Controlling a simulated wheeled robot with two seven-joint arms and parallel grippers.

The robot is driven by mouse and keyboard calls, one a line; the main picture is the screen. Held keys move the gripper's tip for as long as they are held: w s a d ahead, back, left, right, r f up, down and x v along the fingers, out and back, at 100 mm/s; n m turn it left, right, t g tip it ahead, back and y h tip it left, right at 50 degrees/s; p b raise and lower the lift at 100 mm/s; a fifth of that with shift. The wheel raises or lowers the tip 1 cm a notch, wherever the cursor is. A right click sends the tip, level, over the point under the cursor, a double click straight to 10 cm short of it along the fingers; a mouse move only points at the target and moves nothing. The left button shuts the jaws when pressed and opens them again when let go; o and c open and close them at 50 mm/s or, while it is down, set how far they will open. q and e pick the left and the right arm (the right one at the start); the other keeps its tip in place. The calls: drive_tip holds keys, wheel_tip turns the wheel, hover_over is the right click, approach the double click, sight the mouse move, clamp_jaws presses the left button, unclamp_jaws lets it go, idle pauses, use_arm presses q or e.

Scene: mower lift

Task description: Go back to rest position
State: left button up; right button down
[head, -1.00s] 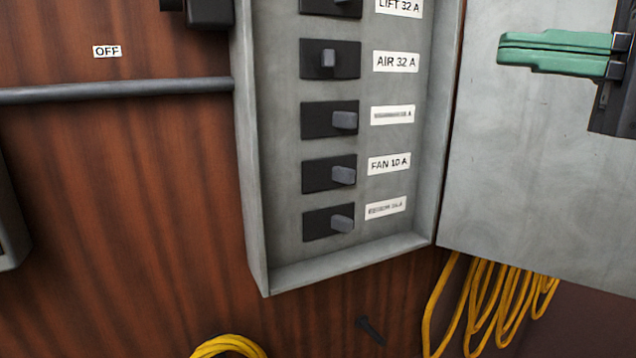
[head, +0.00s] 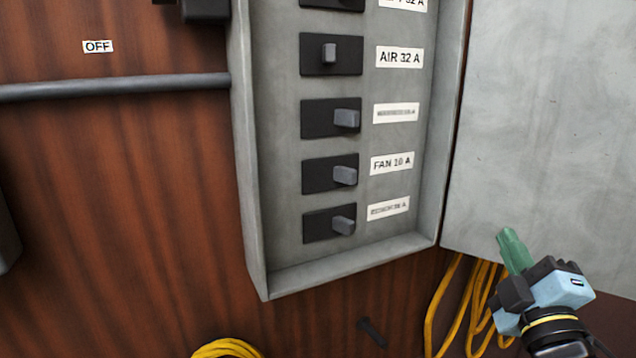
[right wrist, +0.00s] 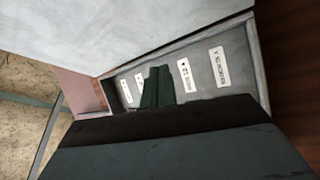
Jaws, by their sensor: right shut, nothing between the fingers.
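My right gripper (head: 512,248) has green fingers and shows at the lower right of the head view, in front of the lower edge of the open panel door. Its fingers are shut together with nothing between them and point up and to the left. They are apart from the breakers. In the right wrist view the green fingers (right wrist: 157,88) show in front of the labelled inside of the breaker panel. My left gripper is in neither view.
The grey breaker panel (head: 262,235) holds a column of black switches with labels, including AIR 32 A and FAN 10 A. Its door (head: 550,130) stands open at right. Yellow cable (head: 440,305) hangs below. A grey conduit (head: 115,87) crosses the wooden wall at left.

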drive_tip(key=s+f+m+g, duration=0.3)
drive_tip(key=f+m+g, duration=0.1)
drive_tip(key=f, duration=0.6)
drive_tip(key=s+f+m+g, duration=0.3)
drive_tip(key=f+g, duration=0.2)
drive_tip(key=f, duration=0.5)
drive_tip(key=s+a+f+m+g+y, duration=0.1)
drive_tip(key=s+a+f+m+g, duration=0.15)
drive_tip(key=s+f+g, duration=0.45)
drive_tip(key=s+a+f+m+g+y, duration=0.1)
drive_tip(key=s+a+f+m+g, duration=0.15)
drive_tip(key=s+f, duration=0.8)
drive_tip(key=s+f+g, duration=0.1)
drive_tip(key=s+f, duration=0.1)
drive_tip(key=f, duration=1)
drive_tip(key=s+f, duration=0.2)
drive_tip(key=f, duration=1)
drive_tip(key=s+d+f+g, duration=0.1)
drive_tip(key=s+d+f, duration=0.1)
drive_tip(key=s+f, duration=1)
drive_tip(key=s, duration=0.3)
drive_tip(key=shift+d+f+n, duration=0.35)
drive_tip(key=shift+f+n, duration=0.05)
